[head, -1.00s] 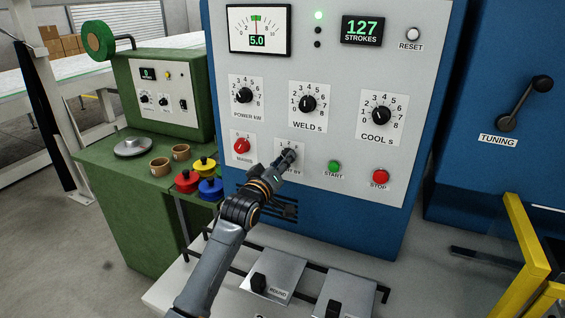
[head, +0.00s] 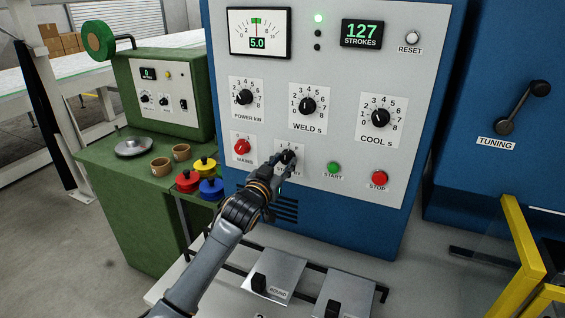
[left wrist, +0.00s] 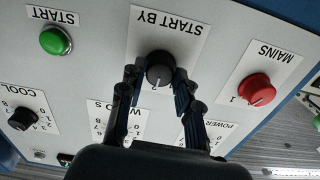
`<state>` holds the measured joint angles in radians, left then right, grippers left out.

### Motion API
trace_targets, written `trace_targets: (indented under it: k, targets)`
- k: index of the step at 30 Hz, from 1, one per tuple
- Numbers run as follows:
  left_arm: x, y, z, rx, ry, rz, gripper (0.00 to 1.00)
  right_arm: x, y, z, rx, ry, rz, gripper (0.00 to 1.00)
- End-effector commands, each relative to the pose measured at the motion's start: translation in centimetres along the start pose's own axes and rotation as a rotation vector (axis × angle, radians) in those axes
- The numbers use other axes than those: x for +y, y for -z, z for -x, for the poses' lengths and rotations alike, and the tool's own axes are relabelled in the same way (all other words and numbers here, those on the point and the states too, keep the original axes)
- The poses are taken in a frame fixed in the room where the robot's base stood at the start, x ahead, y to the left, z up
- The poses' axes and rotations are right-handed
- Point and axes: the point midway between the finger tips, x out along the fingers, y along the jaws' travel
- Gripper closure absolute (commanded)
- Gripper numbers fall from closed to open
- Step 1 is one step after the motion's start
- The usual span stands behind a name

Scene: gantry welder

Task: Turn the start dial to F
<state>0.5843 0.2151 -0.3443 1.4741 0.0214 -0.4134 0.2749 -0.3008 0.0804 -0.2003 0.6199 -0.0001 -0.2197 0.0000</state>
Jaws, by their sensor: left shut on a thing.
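The start dial (head: 288,156) is a small black knob on a white plate low on the grey panel, marked START BY in the left wrist view (left wrist: 160,66). My left gripper (head: 285,160) reaches it from the lower left. In the left wrist view, its two black fingers (left wrist: 158,78) lie on either side of the knob and are shut on it. A 2 shows beside the knob there. The fingers hide part of the scale, and I cannot read an F or the pointer's setting. My right gripper is not in view.
The red MAINS knob (head: 242,146) is left of the dial; the green START button (head: 334,167) and red STOP button (head: 379,178) are to its right. POWER, WELD and COOL knobs sit above. A yellow frame (head: 527,245) stands at right.

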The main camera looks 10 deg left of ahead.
Motion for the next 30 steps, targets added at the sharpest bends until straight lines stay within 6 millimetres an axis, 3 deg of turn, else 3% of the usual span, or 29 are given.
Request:
trace_targets:
  k: [15, 30]
  targets:
    - [-0.07, 0.1, -0.02, 0.001, 0.001, -0.457, 0.99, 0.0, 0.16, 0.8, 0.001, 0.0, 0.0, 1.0]
    - [-0.03, 0.01, -0.01, 0.0, 0.0, -0.661, 0.99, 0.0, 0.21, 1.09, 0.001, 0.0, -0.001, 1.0]
